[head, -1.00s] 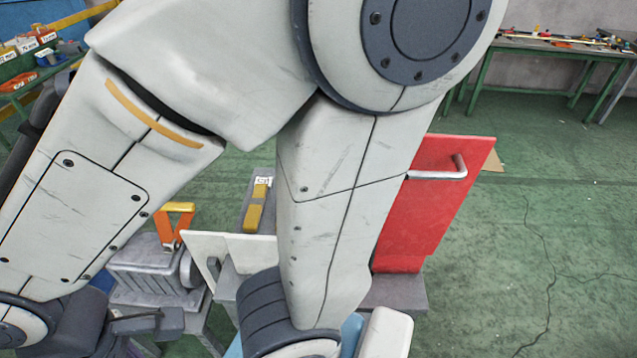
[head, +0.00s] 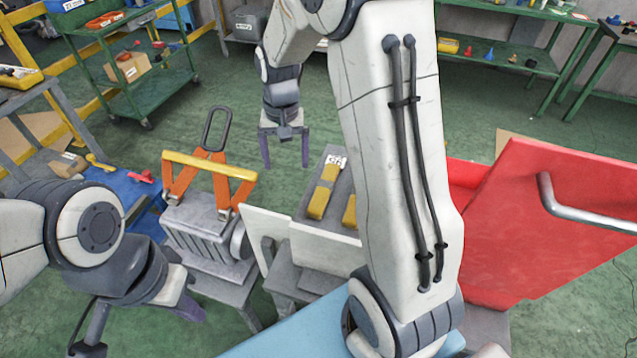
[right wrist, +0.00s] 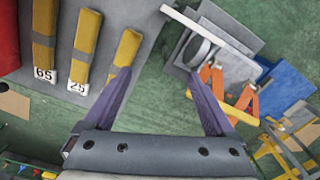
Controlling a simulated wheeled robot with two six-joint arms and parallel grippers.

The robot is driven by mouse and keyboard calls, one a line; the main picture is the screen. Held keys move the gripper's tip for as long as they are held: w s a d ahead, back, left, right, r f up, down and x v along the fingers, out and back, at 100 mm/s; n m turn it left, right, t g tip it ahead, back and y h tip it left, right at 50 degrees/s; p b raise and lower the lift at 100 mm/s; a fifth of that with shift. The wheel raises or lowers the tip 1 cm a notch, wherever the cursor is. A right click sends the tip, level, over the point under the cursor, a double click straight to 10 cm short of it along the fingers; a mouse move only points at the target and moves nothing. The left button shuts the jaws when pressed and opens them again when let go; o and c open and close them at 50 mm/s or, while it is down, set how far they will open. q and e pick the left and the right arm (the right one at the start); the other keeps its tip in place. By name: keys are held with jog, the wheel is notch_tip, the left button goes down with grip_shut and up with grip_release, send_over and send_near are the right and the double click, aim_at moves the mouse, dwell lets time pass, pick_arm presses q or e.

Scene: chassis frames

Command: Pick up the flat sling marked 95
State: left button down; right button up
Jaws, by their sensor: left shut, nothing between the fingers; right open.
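Yellow flat slings lie on a grey board; in the right wrist view one is tagged 65 (right wrist: 44,45) and one 25 (right wrist: 85,45). A third sling (right wrist: 127,48) has no readable tag; its lower end is by my finger. I can read no 95. In the head view one sling (head: 323,190) has a white tag too small to read, and another (head: 349,212) is partly behind my arm. My right gripper (head: 285,150) is open and empty, beyond the board; its fingers (right wrist: 160,82) show in the wrist view. My left gripper (head: 188,305) is shut and empty at lower left.
A grey ribbed block with an orange frame and yellow bar (head: 210,166) stands left of the board. A white panel (head: 267,232) stands between them. A red panel with a metal handle (head: 530,220) is at right. Green shelves (head: 150,97) stand behind, with clear floor before them.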

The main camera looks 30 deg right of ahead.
jog(key=w+d+f+m+b, duration=0.1)
jog(key=d+f+m, duration=0.15)
jog(key=d, duration=0.35)
jog(key=w+d+f+m, duration=0.2)
jog(key=d+f, duration=0.2)
jog(key=d, duration=0.2)
send_over(326, 182)
jog(key=f, duration=0.5)
jog(key=shift+s, duration=0.2)
jog(key=shift+w+f+p, duration=0.2)
jog(key=shift+f+p, duration=0.85)
jog(key=shift+f, duration=2)
pick_arm(q)
jog(key=shift+s+d+r, duration=0.1)
jog(key=shift+r, duration=0.1)
pick_arm(e)
grip_shut()
